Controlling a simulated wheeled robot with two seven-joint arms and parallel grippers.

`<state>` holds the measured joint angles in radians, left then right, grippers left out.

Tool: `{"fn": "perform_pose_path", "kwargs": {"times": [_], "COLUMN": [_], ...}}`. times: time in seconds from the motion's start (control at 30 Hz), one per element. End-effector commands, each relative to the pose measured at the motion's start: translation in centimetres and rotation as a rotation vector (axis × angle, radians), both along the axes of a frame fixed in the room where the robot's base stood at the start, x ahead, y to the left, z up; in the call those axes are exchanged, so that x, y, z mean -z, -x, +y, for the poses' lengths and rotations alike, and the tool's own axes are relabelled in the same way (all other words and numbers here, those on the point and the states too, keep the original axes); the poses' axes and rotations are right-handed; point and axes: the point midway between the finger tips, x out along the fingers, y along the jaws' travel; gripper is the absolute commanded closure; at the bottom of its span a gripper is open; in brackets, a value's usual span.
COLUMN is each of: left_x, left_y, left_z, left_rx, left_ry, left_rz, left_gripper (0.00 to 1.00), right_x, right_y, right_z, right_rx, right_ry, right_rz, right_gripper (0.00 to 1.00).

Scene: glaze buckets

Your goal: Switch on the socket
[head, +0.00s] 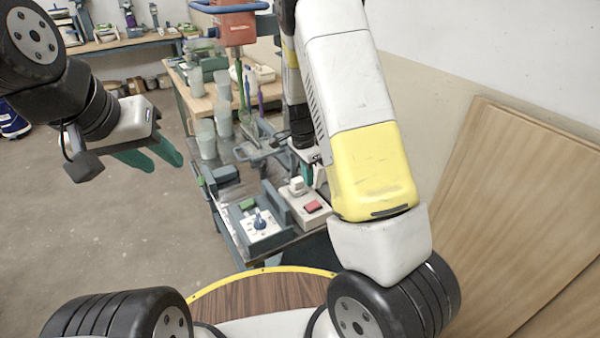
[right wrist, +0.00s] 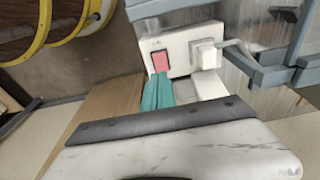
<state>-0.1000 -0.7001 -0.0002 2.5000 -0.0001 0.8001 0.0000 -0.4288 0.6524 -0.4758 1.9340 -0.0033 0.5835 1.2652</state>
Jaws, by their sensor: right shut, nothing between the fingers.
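The socket is a white box with a red switch (head: 312,206) and a white plug or knob (head: 297,186) on it, on the metal bench. In the right wrist view the socket (right wrist: 180,46) shows with its red switch (right wrist: 160,61) and a pale block (right wrist: 206,54) beside it. My right gripper (right wrist: 158,76) is shut and empty, its teal fingertips right at the switch's lower edge; I cannot tell whether they touch. In the head view the right gripper (head: 307,174) is partly hidden by my arm. My left gripper (head: 165,168) is open and empty, over the floor at left.
A blue-grey device with a dial (head: 262,224) stands left of the socket. Translucent cups (head: 206,139) and a grey-blue tool (head: 265,152) are further back on the bench. Wooden boards (head: 520,210) lean on the right wall.

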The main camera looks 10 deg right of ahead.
Motion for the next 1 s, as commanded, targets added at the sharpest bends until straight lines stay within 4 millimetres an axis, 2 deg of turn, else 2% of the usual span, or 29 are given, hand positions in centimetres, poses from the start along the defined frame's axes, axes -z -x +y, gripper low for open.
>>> {"fn": "perform_pose_path", "kwargs": {"times": [0.1, 0.3, 0.7, 1.0], "left_x": [0.0, 0.0, 0.0, 0.0], "left_y": [0.0, 0.0, 0.0, 0.0], "left_z": [0.0, 0.0, 0.0, 0.0], "left_rx": [0.000, 0.000, 0.000, 0.000], "left_ry": [0.000, 0.000, 0.000, 0.000], "left_rz": [0.000, 0.000, 0.000, 0.000], "left_gripper": [0.64, 0.64, 0.64, 0.64], "right_x": [-2.2, -4.2, -4.5, -4.6], "right_y": [0.0, 0.2, 0.2, -0.1], "right_z": [0.4, 0.7, 0.7, -0.5], "right_rx": [-0.001, 0.000, 0.001, 0.002], "right_ry": [-0.001, -0.001, 0.001, 0.040], "right_rz": [-0.005, -0.002, 0.000, -0.019], "right_gripper": [1.00, 1.00, 1.00, 1.00]}}
